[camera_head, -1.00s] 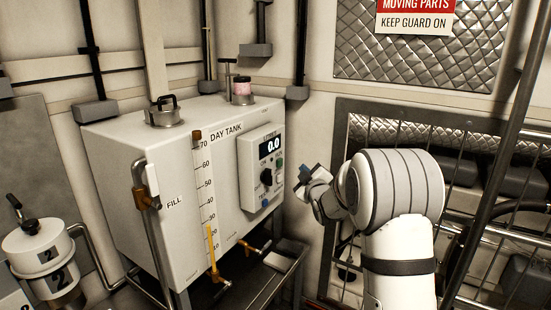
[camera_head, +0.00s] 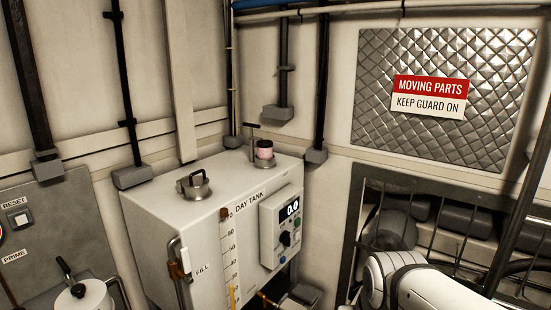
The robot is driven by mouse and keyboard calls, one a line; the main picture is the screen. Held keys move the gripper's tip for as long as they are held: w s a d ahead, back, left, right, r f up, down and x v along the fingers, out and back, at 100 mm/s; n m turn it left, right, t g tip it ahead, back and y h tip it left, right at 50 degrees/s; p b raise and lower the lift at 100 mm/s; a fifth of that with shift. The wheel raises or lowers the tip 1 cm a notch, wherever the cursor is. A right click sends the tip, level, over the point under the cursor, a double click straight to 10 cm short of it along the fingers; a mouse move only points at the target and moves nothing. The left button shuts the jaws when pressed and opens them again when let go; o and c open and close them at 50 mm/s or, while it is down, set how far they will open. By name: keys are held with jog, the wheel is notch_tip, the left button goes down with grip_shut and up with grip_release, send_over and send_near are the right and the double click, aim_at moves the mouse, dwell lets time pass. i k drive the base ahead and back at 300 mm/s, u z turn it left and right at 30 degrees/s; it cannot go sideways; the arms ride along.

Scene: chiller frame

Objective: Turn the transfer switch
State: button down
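The transfer switch appears to be the black rotary knob (camera_head: 286,239) on the grey control panel (camera_head: 268,222) at the right of the day tank's front. Its pointer direction is too small to tell. My arm shows only as a white rounded link at the lower right. My gripper's fingers are not visible, cut off or hidden near the bottom edge. Nothing of mine visibly touches the knob.
A barred guard (camera_head: 440,235) covers machinery at right. A wall plate with a RESET button (camera_head: 18,219) is at far left. The space before the panel looks clear.

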aim_at(285, 236)
jog(key=k, duration=1.3)
jog(key=z, duration=0.5)
jog(key=i, duration=1.7)
jog(key=u, duration=0.55)
